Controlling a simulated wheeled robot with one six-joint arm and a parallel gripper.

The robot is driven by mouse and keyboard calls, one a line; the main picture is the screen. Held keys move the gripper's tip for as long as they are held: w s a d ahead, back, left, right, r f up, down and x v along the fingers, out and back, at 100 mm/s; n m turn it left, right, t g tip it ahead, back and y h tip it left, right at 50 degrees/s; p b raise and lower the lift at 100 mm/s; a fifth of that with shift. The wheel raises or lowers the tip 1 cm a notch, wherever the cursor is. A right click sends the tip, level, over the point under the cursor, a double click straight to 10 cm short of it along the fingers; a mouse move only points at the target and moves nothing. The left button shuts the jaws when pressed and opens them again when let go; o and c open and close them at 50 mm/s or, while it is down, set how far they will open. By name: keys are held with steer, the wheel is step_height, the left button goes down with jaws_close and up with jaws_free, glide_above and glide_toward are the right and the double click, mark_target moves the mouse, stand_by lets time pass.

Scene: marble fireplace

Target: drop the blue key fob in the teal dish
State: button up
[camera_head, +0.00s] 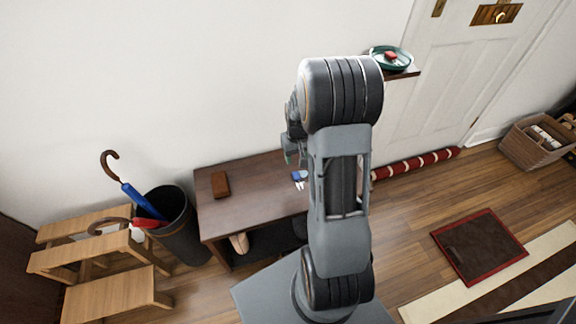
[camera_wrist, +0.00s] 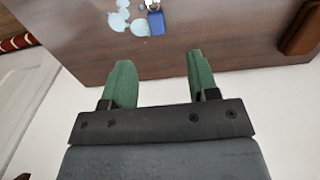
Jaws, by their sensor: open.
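The blue key fob (camera_head: 297,176) lies on the dark wooden bench, partly beside my arm in the head view. In the wrist view the fob (camera_wrist: 156,22) shows near the top edge with a metal ring and pale flat pieces beside it. My gripper (camera_wrist: 158,74) is open with its two green fingers apart and nothing between them. The fob lies beyond the fingertips, roughly in line with the gap. In the head view my gripper (camera_head: 290,155) is above the bench, partly hidden by my arm. The teal dish (camera_head: 405,66) sits on a small wall shelf, with a red item in it.
A brown wallet-like block (camera_head: 220,185) lies on the left of the bench (camera_head: 250,203). An umbrella stand (camera_head: 185,235) and wooden steps (camera_head: 110,245) stand to the left. A wicker basket (camera_head: 535,145) and a red-edged mat (camera_head: 480,245) are on the right.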

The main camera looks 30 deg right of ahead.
steer(key=s+a+r+n+t, duration=0.1)
steer(key=s+a+r, duration=0.2)
steer(key=a+r, duration=0.4)
steer(key=shift+s+r, duration=0.25)
steer(key=shift+r, duration=0.65)
steer(key=shift+o, duration=0.4)
steer(key=s+a+r+n+t, duration=0.1)
steer(key=s+a+r, duration=0.5)
steer(key=s, duration=0.3)
steer(key=shift+a+t, duration=0.3)
steer(key=shift+a, duration=0.45)
steer(key=shift+s+f+b, duration=0.3)
steer(key=m+g+b, duration=0.2)
steer(key=g+b, duration=0.1)
steer(key=b, duration=0.6)
glide_above(297, 177)
step_height(297, 177, down, 15)
step_height(297, 177, down, 7)
steer(key=b, duration=0.3)
steer(key=shift+s+f, duration=0.1)
steer(key=shift+f+b, duration=1.85)
steer(key=shift+f, duration=1.1)
steer(key=shift+r, duration=0.1)
